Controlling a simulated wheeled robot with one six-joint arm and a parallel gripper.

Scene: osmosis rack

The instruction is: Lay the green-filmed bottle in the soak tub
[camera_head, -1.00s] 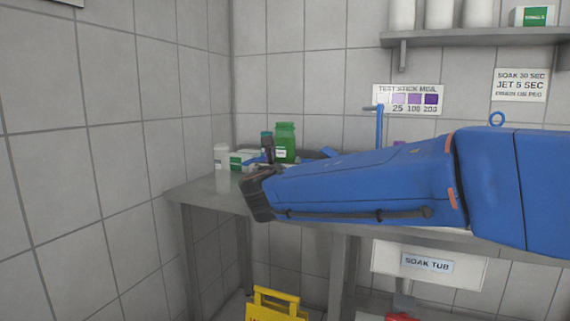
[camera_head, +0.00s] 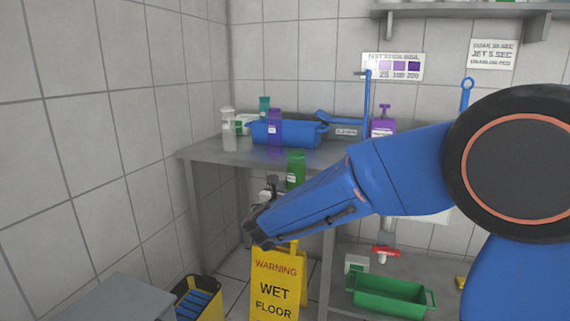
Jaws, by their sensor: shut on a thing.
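The green bottle (camera_head: 296,169) is upright, with a pale label. It shows just above my forearm, in front of the table edge. My gripper (camera_head: 273,188) is beside it, shut on it, partly hidden behind my wrist. The finger contact is not clear. A green tub (camera_head: 388,298) sits low on the right, under the table, with its near edge and handle in view. The white panel above it, which carried the SOAK TUB sign earlier, is mostly hidden by my arm.
A steel table (camera_head: 225,153) holds a blue tray (camera_head: 290,134), a purple bottle (camera_head: 275,128) and white bottles (camera_head: 228,132). A red-handled valve (camera_head: 384,251) stands behind the green tub. A yellow wet-floor sign (camera_head: 274,285) and a yellow bin (camera_head: 200,297) stand below my gripper.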

